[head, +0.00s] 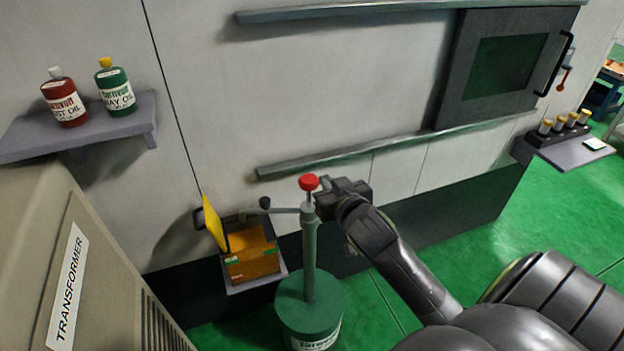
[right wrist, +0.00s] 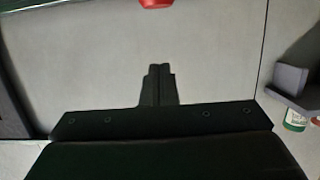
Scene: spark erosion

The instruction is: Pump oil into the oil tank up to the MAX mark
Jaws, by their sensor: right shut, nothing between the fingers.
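The oil pump is a green drum (head: 310,325) with an upright green column and a red knob (head: 308,182) on top. A grey arm (head: 283,210) with a dark round end reaches left from the column, over the oil tank. The oil tank (head: 252,264) is an amber box with its yellow lid (head: 215,224) raised. The oil level and MAX mark are too small to read. My right gripper (head: 322,198) is just right of the column top, below the knob. In the right wrist view its fingers (right wrist: 157,72) are shut and empty, with the red knob (right wrist: 156,3) beyond them.
A wall shelf (head: 90,130) at left holds a red bottle (head: 64,100) and a green bottle (head: 115,90). The transformer cabinet (head: 70,260) fills the lower left. A grey machine wall with rails stands behind the pump. Green floor is clear at right.

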